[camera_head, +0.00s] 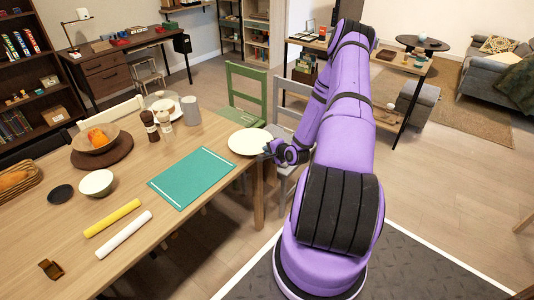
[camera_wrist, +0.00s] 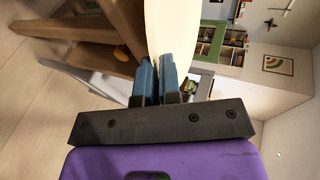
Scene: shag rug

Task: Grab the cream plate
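The cream plate (camera_head: 249,141) is round and pale, at the right end of the wooden table, and its right side reaches past the table's edge. My gripper (camera_head: 271,148) is at the plate's right rim. In the wrist view the plate (camera_wrist: 168,28) is seen nearly edge-on and narrows down between my two blue fingers (camera_wrist: 159,75). The fingers are close together, one on each side of the rim, and look shut on it. Whether the plate still touches the table cannot be told.
A teal mat (camera_head: 193,177) lies left of the plate on the table (camera_head: 150,213). Shakers (camera_head: 164,124) and a grey cup (camera_head: 191,110) stand behind it. A green chair (camera_head: 246,95) and a grey chair (camera_head: 287,122) stand close by the table's end.

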